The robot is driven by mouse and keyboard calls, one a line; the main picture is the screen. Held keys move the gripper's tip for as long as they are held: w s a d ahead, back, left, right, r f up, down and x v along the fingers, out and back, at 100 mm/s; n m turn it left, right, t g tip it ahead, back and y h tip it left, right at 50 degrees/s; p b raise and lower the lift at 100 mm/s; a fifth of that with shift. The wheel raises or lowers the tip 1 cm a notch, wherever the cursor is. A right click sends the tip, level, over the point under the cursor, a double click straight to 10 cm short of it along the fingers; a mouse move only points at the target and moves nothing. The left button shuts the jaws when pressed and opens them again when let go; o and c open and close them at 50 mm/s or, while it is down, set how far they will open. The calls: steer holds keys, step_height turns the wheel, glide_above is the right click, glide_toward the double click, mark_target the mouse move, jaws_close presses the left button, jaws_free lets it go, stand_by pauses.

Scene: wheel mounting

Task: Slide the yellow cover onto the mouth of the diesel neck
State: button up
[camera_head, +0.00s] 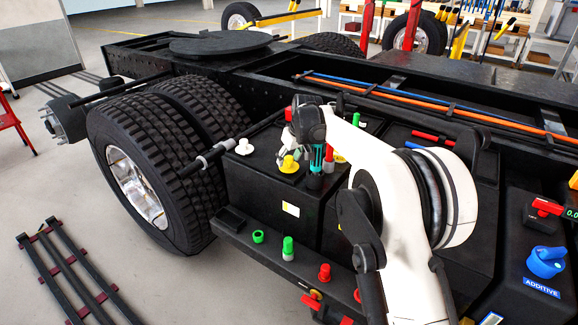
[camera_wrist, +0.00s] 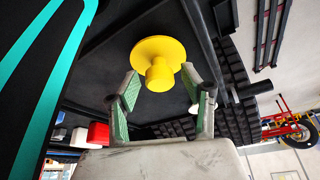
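A yellow cover (camera_head: 289,164) with a round flange and a short knob is on top of the black tank. In the wrist view the yellow cover (camera_wrist: 158,52) has its knob between the green-padded fingers. My gripper (camera_wrist: 160,73) is open around the knob, with gaps visible on both sides. In the head view my gripper (camera_head: 288,148) is just above the cover, partly hidden by my arm. I cannot tell which fitting is the diesel neck.
On the lower ledge are a green ring (camera_head: 258,237), a green fitting (camera_head: 288,248) and a red fitting (camera_head: 324,272). A blue additive cap (camera_head: 546,262) is at right. The big tyres (camera_head: 150,170) stand left of the tank. Floor at left is mostly open.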

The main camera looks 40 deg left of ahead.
mark_target(288, 158)
steer(key=c, duration=0.8)
steer(key=shift+r, duration=0.15)
steer(key=shift+r, duration=0.25)
step_height(288, 158, up, 4)
steer(key=shift+s+f+b, duration=0.15)
steer(key=shift+f+b, duration=0.05)
steer(key=shift+b, duration=0.25)
steer(key=s+r, duration=0.2)
steer(key=s, duration=0.1)
steer(key=s+a+r+b, duration=0.1)
steer(key=s+r, duration=0.1)
steer(key=s, duration=0.2)
steer(key=s+a+r, duration=0.1)
steer(key=s+r, duration=0.1)
steer(key=s, duration=0.2)
steer(key=shift+s+r, duration=0.15)
steer(key=shift+r, duration=0.2)
